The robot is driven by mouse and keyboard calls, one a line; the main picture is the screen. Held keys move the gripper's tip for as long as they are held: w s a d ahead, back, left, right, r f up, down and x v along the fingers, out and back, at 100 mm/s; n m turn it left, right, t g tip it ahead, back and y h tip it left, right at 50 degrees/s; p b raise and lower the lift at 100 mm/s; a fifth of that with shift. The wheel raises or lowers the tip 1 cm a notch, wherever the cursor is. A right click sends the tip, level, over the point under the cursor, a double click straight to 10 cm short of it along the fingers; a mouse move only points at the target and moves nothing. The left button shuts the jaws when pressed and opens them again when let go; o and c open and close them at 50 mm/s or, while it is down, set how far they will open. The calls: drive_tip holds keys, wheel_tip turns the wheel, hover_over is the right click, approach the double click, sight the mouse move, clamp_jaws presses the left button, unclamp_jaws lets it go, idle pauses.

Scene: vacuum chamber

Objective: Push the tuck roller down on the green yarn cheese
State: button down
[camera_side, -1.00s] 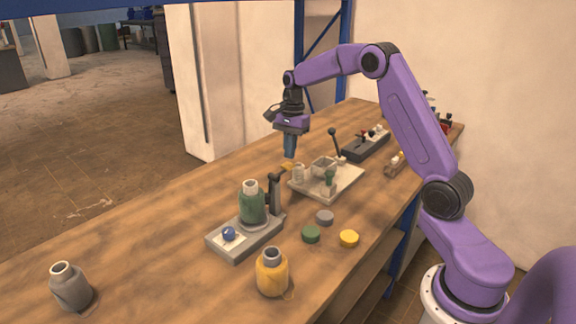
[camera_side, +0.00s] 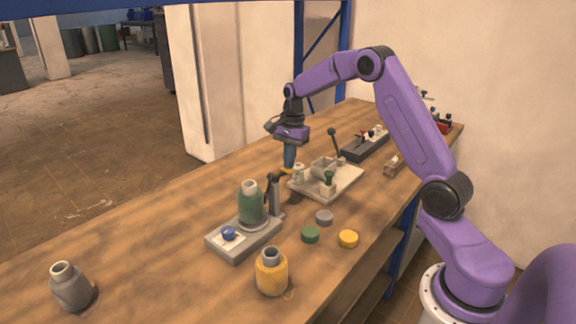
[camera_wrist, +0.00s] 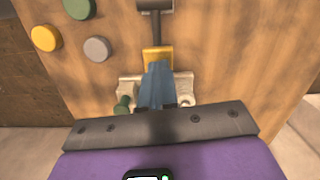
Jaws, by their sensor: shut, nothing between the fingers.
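The green yarn cheese (camera_side: 250,205) stands upright on a grey stand (camera_side: 243,240) with a blue knob (camera_side: 229,233). Beside it rises a dark post (camera_side: 275,197) carrying a dark lever with a yellow end (camera_side: 285,171) pointing away from the cheese; the roller itself is hard to make out. In the wrist view, the lever's dark rod (camera_wrist: 155,30) runs to the yellow end (camera_wrist: 157,53). My gripper (camera_side: 289,166) is shut and empty, its blue fingers (camera_wrist: 158,68) pointing down at the yellow end. Contact looks likely, but the fingers hide the exact spot.
A pale fixture plate (camera_side: 345,185) with a green-knobbed part stands just behind the fingers. Green, grey and yellow discs (camera_side: 348,239) lie in front. A yellow yarn cheese (camera_side: 271,272) and a grey one (camera_side: 69,287) stand nearer. The bench's left middle is clear.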

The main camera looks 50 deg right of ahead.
drive_tip(key=f, duration=0.2)
drive_tip(key=shift+s+a+f, duration=0.2)
drive_tip(key=shift+a+f, duration=0.05)
drive_tip(key=shift+f, duration=0.1)
drive_tip(key=shift+w+d+r, duration=0.1)
drive_tip(key=shift+d+r, duration=0.1)
drive_tip(key=shift+d, duration=0.8)
drive_tip(key=shift+w+d+r, duration=0.1)
drive_tip(key=shift+d+r, duration=0.1)
drive_tip(key=shift+d, duration=0.75)
drive_tip(key=shift+w+r, duration=0.1)
wheel_tip(320, 180, up, 18)
drive_tip(key=shift+w+d+r, duration=0.25)
drive_tip(key=shift+d, duration=0.05)
